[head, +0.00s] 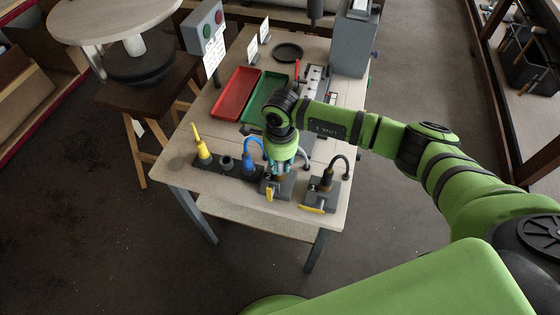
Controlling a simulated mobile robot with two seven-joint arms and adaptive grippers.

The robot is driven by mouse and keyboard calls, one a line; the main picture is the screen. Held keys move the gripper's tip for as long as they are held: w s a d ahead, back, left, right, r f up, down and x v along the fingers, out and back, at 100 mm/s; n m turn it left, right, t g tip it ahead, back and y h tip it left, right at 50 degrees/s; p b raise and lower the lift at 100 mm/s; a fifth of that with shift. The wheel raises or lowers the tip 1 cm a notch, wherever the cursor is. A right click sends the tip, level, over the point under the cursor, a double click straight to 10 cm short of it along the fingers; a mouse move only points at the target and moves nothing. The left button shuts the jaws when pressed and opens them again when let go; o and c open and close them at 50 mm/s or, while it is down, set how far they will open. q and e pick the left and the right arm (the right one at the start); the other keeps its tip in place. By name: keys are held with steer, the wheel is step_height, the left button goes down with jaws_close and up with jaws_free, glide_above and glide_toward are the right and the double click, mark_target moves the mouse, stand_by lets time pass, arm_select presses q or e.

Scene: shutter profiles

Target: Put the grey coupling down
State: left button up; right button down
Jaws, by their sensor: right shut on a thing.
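My right gripper (280,165) points down over the front of the workbench, above a grey fixture (284,190) with a yellow lever (269,191). It is shut on the grey coupling, which is mostly hidden by the fingers. A grey hose (304,156) curves down just right of the gripper. I cannot tell whether the coupling touches the fixture. My left gripper is not in view.
Left of the gripper stand a yellow nozzle (201,146), an empty-looking dark holder (226,163) and a blue coupling (248,163). To the right, a dark coupling (327,178) stands in another fixture with a yellow lever (312,209). Red (236,92) and green trays (264,95) lie behind.

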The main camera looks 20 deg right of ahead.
steer(key=shift+f, duration=0.2)
steer(key=c, duration=1)
jaws_free()
steer(key=shift+r, duration=0.1)
steer(key=shift+c, duration=0.2)
steer(key=shift+r, duration=0.1)
steer(key=shift+r, duration=0.2)
step_height(320, 180, up, 10)
steer(key=b, duration=0.2)
steer(key=shift+r+b, duration=0.25)
steer(key=shift+b, duration=0.15)
steer(key=shift+s+r, duration=0.1)
steer(key=shift+r, duration=0.55)
